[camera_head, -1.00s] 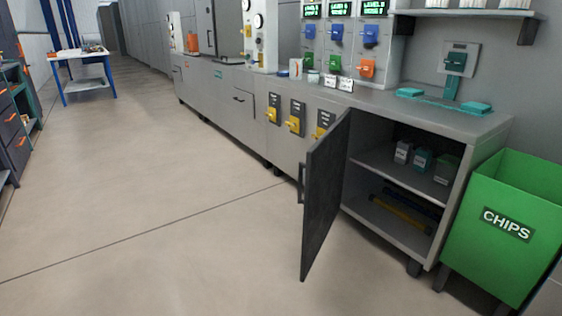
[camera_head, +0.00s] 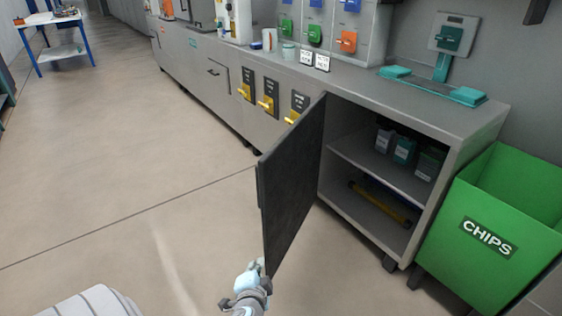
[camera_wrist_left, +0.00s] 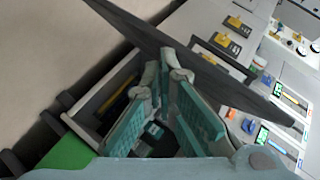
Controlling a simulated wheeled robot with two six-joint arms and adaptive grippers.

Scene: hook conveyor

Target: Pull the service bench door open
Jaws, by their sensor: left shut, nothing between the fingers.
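The service bench door (camera_head: 290,190) is a dark grey panel. It stands open, swung out from the bench front, with the shelved inside of the service bench (camera_head: 455,165) exposed. My left gripper (camera_head: 257,268) is at the door's lower outer corner in the head view; whether it touches the door I cannot tell. In the left wrist view the left gripper (camera_wrist_left: 168,68) is shut and empty, its fingertips close to the dark door (camera_wrist_left: 225,72). The door's handle is not clearly seen now. My right gripper is not in view.
A green chips bin (camera_head: 490,215) stands right of the open compartment. Small boxes (camera_head: 404,150) sit on its shelf, and a yellow tube (camera_head: 385,205) lies below. Yellow switches (camera_head: 267,102) line the bench front. The floor (camera_head: 130,185) left of the door is clear.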

